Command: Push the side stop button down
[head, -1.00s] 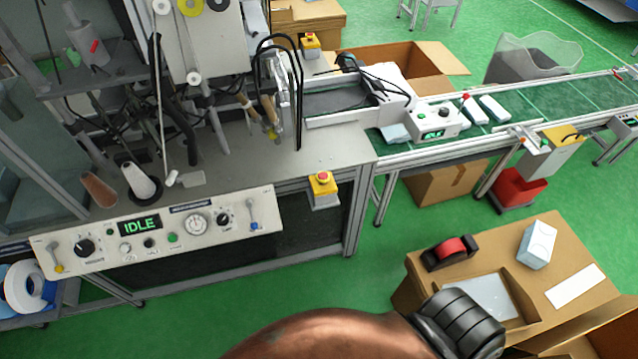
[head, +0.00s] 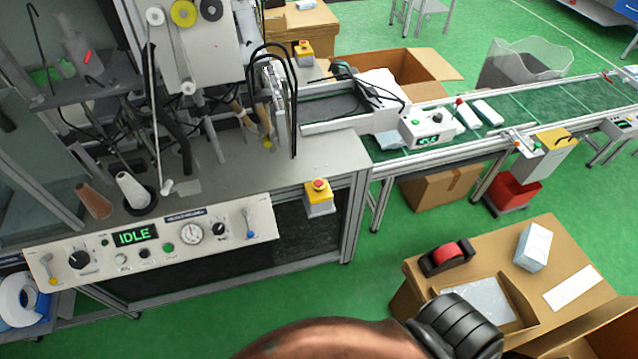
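The side stop button (head: 319,185) is a red knob on a yellow box (head: 318,201), mounted on the machine's front frame at the right end of the control panel. It stands uncovered, with nothing touching it. A second red button on a yellow box (head: 303,51) is farther back, beyond the machine. At the bottom of the head view are a copper-coloured rounded shape and a black ribbed part, probably my own arm. Neither of my grippers is in view.
The control panel (head: 100,272) has knobs and a green IDLE display (head: 135,235). A conveyor (head: 540,100) runs to the right. A cardboard table (head: 565,262) holds a tape dispenser (head: 447,258) and a white pack (head: 533,246). Green floor (head: 350,290) lies between machine and table.

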